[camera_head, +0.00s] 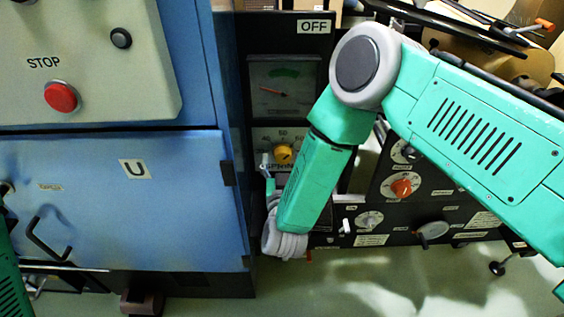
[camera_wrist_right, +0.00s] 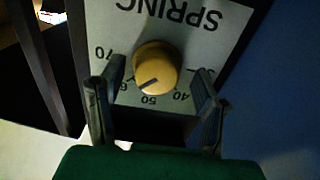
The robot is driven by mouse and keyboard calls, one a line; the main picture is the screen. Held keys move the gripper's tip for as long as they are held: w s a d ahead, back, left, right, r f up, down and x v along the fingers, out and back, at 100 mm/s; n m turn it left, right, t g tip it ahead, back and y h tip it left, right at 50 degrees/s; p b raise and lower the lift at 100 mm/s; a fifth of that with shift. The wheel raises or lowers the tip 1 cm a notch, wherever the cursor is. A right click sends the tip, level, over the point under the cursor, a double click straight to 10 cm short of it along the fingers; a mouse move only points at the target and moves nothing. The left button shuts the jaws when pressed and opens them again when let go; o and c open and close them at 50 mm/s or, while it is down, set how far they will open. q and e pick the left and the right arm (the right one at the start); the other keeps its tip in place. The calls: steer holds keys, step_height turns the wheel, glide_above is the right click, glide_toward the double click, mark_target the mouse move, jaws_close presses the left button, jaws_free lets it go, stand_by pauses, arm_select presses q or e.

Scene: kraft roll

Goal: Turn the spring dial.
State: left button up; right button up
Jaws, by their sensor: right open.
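The spring dial is a yellow knob (camera_head: 283,153) on a pale scale plate in the dark panel, below a gauge. In the right wrist view the knob (camera_wrist_right: 155,66) shows upside down under the word SPRING, with numbers around it. Its dark line points to the lower left, to the side of 50 towards 70. My right gripper (camera_wrist_right: 158,80) is open, one finger on each side of the knob, with visible gaps. In the head view my right arm reaches down beside the dial; its fingers are hard to make out. Only a bit of my left arm shows at the left edge.
A blue cabinet (camera_head: 110,220) with a red STOP button (camera_head: 61,96) stands to the left. The gauge (camera_head: 284,87) is above the dial. An orange knob (camera_head: 401,187) and other controls sit on the panel to the right. The floor below is mostly clear.

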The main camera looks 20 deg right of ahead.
steer(key=shift+w, duration=0.2)
steer(key=shift+d, duration=0.2)
steer(key=c, duration=1.2)
steer(key=shift+o, duration=0.3)
